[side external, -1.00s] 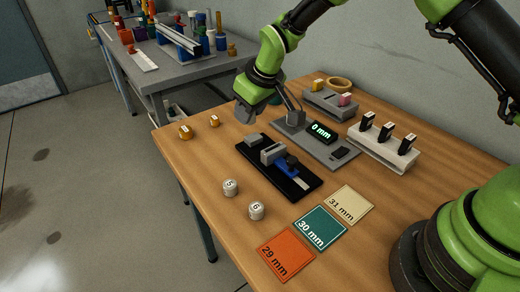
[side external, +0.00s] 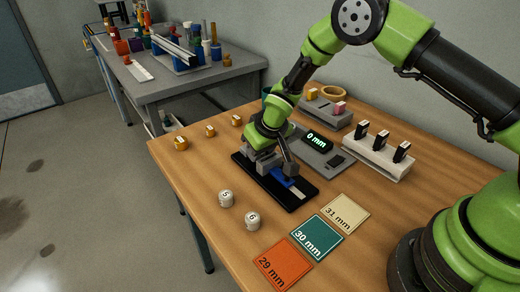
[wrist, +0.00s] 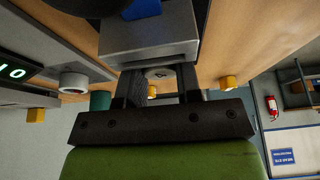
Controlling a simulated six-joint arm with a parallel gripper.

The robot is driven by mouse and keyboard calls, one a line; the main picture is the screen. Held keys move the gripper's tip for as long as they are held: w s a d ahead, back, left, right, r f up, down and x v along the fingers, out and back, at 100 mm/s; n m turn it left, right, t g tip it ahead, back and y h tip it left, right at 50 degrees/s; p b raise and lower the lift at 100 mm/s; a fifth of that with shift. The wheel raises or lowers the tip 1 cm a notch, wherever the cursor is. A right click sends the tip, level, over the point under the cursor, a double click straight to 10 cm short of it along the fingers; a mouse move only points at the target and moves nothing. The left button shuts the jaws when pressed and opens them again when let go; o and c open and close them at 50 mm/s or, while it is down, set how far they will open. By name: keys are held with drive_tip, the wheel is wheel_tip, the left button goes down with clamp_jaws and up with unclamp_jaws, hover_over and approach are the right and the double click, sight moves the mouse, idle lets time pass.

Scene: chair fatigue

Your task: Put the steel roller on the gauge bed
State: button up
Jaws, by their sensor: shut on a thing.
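My gripper (side external: 270,165) is low over the black bed (side external: 300,206), which carries a grey block and a blue slide (side external: 286,178). In the wrist view the two dark fingers of my gripper (wrist: 160,82) are shut on a small grey round-faced piece, apparently the steel roller (wrist: 160,72). The grey block (wrist: 150,38) is close beside it. My gripper hides the roller in the side view, and I cannot tell whether the roller touches the bed. The display (side external: 317,142) beside the bed reads 0 mm.
Two pale rollers marked 5 (side external: 226,199) and 6 (side external: 252,221) stand in front. Several brass pieces (side external: 210,131) are at the left edge. Orange, green and cream mm cards (side external: 317,238) lie front right. A white rack (side external: 378,160) of black-bodied pieces stands to the right.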

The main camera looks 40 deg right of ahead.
drive_tip(key=shift+f, duration=0.2)
drive_tip(key=o, duration=1)
drive_tip(key=shift+r, duration=0.4)
drive_tip(key=v, duration=1.1)
drive_tip(key=shift+s+r, duration=0.2)
drive_tip(key=shift+s, duration=0.05)
